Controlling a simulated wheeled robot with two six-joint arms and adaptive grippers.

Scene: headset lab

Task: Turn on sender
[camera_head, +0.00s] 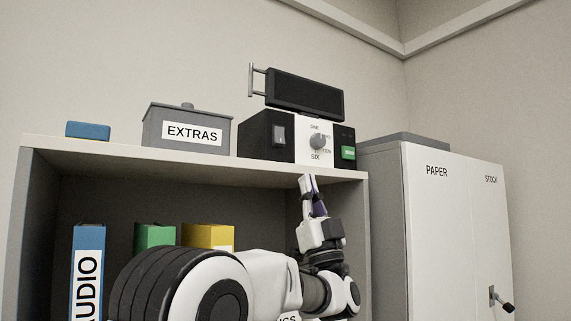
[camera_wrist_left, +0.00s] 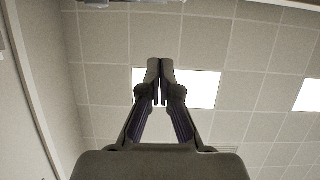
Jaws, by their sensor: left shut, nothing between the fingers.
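The sender appears to be the black and white box (camera_head: 258,134) on top of the shelf. It has a switch (camera_head: 279,135) on its left part, a round grey knob (camera_head: 318,141) on its white panel and a green button (camera_head: 348,153) at the right. A dark panel with a side handle (camera_head: 304,93) sits on top of it. My left gripper (camera_head: 307,180) points up, shut and empty, just below and in front of the shelf's top edge, under the white panel. In the left wrist view its fingertips (camera_wrist_left: 160,66) are together against the ceiling. My right gripper is not in view.
The shelf (camera_head: 200,161) also carries a grey EXTRAS box (camera_head: 183,130) and a small blue block (camera_head: 88,130). Blue, green and yellow binders stand inside it. A white PAPER cabinet (camera_head: 445,220) stands at the right, with a handle. Wall is behind.

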